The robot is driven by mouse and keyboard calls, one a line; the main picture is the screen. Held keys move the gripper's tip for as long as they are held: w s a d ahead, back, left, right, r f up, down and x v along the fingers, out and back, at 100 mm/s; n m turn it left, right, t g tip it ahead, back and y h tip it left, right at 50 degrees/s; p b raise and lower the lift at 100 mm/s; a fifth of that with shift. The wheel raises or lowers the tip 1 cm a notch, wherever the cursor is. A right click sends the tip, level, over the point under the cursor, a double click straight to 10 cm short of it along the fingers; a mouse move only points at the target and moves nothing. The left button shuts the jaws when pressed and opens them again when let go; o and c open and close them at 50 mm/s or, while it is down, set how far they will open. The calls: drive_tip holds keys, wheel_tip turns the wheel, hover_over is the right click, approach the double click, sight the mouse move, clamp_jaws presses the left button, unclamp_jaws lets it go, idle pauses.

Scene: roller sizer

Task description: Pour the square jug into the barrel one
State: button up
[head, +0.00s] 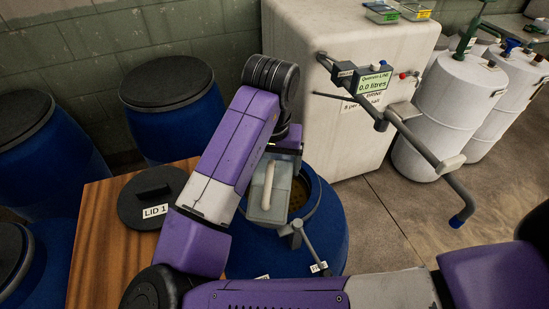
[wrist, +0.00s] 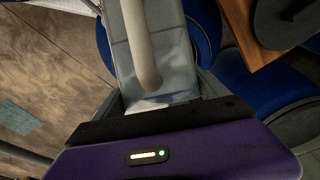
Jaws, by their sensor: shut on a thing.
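The square jug (head: 265,202) is grey and see-through, with a cream handle (head: 268,180). In the head view it is over the left part of the open mouth of a blue barrel (head: 335,232), where a brown, dotted surface (head: 298,197) shows. My gripper (wrist: 160,98) is shut on the jug; its fingers are mostly hidden behind my arm in the head view. The jug (wrist: 120,62) and handle (wrist: 143,50) fill the middle of the wrist view. I cannot tell how far the jug is tilted, or see any liquid leaving it. The barrel's label is partly hidden.
A black lid marked LID 1 (head: 150,212) lies on a wooden table (head: 95,225) left of the barrel. Closed blue barrels (head: 175,120) stand behind. A pale tank (head: 345,40) with a 0.0 litres display (head: 373,82) and pipe arm (head: 425,150) stands at back right.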

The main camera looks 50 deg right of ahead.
drive_tip(key=shift+w+d+f+g+y+p, duration=0.15)
drive_tip(key=shift+d+f+g+y+p, duration=0.2)
drive_tip(key=shift+f+y+p, duration=0.35)
drive_tip(key=shift+w+d+f+g+y+p, duration=0.15)
drive_tip(key=shift+d+f+g+y+p, duration=0.2)
drive_tip(key=shift+f+y+p, duration=0.3)
drive_tip(key=shift+w+d+f+g+y+p, duration=0.1)
drive_tip(key=shift+d+f+g+y+p, duration=0.15)
drive_tip(key=shift+f+y, duration=0.35)
drive_tip(key=shift+w+d+f+g+y+p, duration=0.1)
drive_tip(key=shift+d+f+g+y+p, duration=0.05)
drive_tip(key=shift+f+g+y+p, duration=0.3)
drive_tip(key=shift+w+d+y+p, duration=0.15)
drive_tip(key=shift+d+y+p, duration=0.1)
drive_tip(key=shift+y+p, duration=0.2)
drive_tip(key=shift+w+d+f+g+y, duration=0.25)
drive_tip(key=shift+d+g+y, duration=0.15)
drive_tip(key=shift+y, duration=0.35)
drive_tip(key=shift+w+d+f+g+y, duration=0.2)
drive_tip(key=shift+d+g+y, duration=0.15)
drive_tip(key=shift+y, duration=0.35)
drive_tip(key=shift+d, duration=0.1)
